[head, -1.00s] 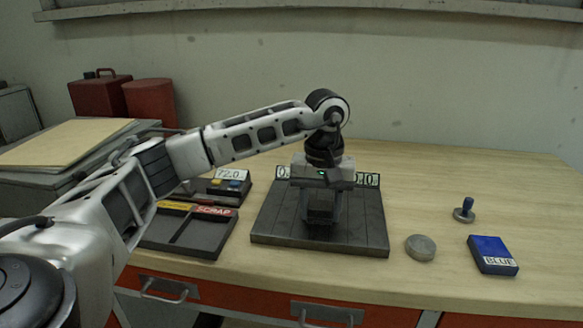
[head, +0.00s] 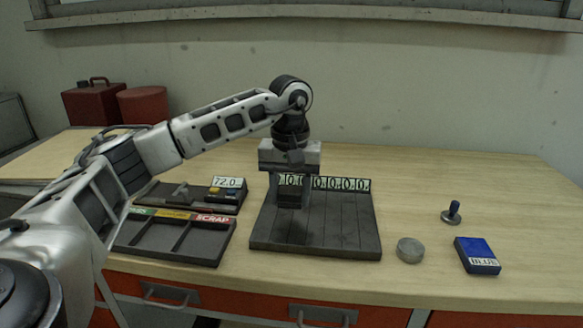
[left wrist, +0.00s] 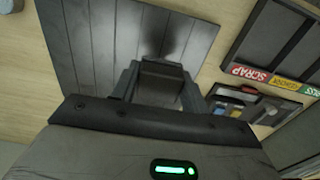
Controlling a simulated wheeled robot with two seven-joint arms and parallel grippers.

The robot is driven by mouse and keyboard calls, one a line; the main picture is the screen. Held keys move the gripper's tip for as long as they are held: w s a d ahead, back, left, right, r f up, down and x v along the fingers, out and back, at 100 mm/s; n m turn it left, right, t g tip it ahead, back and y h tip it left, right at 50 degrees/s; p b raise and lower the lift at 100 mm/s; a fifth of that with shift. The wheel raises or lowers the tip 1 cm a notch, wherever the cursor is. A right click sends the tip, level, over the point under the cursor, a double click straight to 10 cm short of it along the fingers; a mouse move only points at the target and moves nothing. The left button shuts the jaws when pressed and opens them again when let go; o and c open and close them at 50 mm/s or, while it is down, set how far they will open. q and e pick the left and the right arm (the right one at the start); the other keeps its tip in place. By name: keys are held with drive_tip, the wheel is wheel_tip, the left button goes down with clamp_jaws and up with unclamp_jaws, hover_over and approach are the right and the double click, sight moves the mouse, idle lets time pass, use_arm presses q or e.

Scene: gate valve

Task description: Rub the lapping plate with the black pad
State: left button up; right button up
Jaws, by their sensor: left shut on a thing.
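The dark grey lapping plate (head: 340,225), with grooves running front to back, lies on the bench at the middle of the head view; it also shows in the left wrist view (left wrist: 85,40). My left gripper (head: 290,188) is shut on the black pad (head: 290,200), over the back left part of the plate. In the left wrist view the pad (left wrist: 160,85) sits between the two fingers. I cannot tell whether the pad touches the plate; a dark patch shows on the plate beside it. My right gripper is out of view.
A number strip (head: 340,184) stands along the plate's back edge. A divided tray with a SCRAP label (head: 215,219) and a device reading 72.0 (head: 228,183) are to the left.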

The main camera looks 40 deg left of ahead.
use_arm(q)
drive_tip(key=shift+r+p, duration=1.1)
drive_tip(key=shift+r, duration=0.7)
